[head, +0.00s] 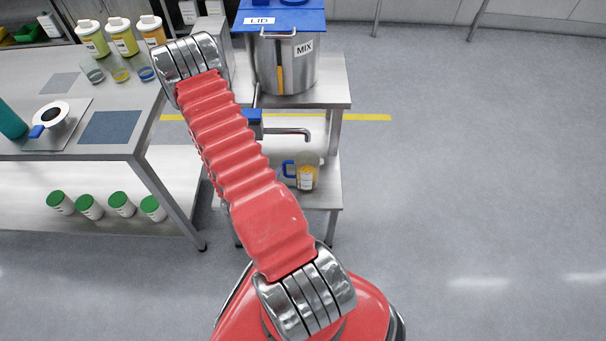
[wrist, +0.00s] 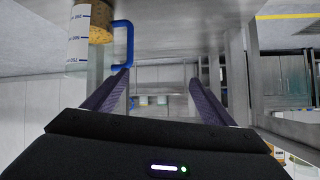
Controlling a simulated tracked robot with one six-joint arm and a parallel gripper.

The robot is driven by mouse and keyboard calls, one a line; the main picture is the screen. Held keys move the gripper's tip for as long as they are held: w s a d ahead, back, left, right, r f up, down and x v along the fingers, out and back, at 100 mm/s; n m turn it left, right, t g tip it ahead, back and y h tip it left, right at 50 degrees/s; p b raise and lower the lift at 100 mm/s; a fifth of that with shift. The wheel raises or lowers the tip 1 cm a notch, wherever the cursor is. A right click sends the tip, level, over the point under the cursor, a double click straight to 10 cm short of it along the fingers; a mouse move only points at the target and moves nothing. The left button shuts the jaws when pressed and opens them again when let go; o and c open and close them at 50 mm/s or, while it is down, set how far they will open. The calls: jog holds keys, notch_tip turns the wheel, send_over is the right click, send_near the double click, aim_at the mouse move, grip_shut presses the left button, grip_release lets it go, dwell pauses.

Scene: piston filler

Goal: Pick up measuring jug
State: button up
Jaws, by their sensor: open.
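The measuring jug (head: 306,172) stands on the lower shelf of the steel stand. It is clear with a white scale panel, a blue handle on its left and yellow-brown contents. In the wrist view the jug (wrist: 78,40) is at the upper left, cut by the top edge, and its blue handle (wrist: 129,45) faces the gap between my fingers. My gripper (wrist: 160,78) is open and empty. The handle is near the left fingertip; I cannot tell whether they touch. In the head view my gripper is hidden behind my arm.
A steel MIX vessel (head: 286,65) with a blue LID (head: 280,20) stands on the upper shelf. A bent outlet pipe (head: 290,132) extends above the jug. A steel bench (head: 130,125) at left holds bottles and beakers. The floor (head: 470,180) at right is clear.

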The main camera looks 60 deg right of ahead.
jog(key=s+f+h, duration=0.1)
jog(key=s, duration=0.2)
jog(key=s+d+f+g, duration=0.1)
jog(key=s+f, duration=0.1)
jog(key=s, duration=0.2)
jog(key=s+f+g+h, duration=0.1)
jog(key=s+f, duration=0.1)
jog(key=s, duration=0.2)
jog(key=shift+s+d+f+m+h, duration=0.2)
jog(key=shift+s+m+h, duration=0.1)
jog(key=shift+m, duration=0.1)
jog(key=shift+s+g, duration=0.3)
jog(key=shift+s, duration=0.2)
send_near(311, 165)
jog(key=shift+r+x, duration=0.15)
jog(key=shift+x, duration=0.7)
jog(key=shift+r+x, duration=0.1)
jog(key=shift+x, duration=0.7)
jog(key=shift+s+d, duration=0.1)
jog(key=shift+s, duration=0.05)
jog(key=shift+x, duration=2.65)
jog(key=shift+f, duration=0.1)
jog(key=shift+c, duration=0.3)
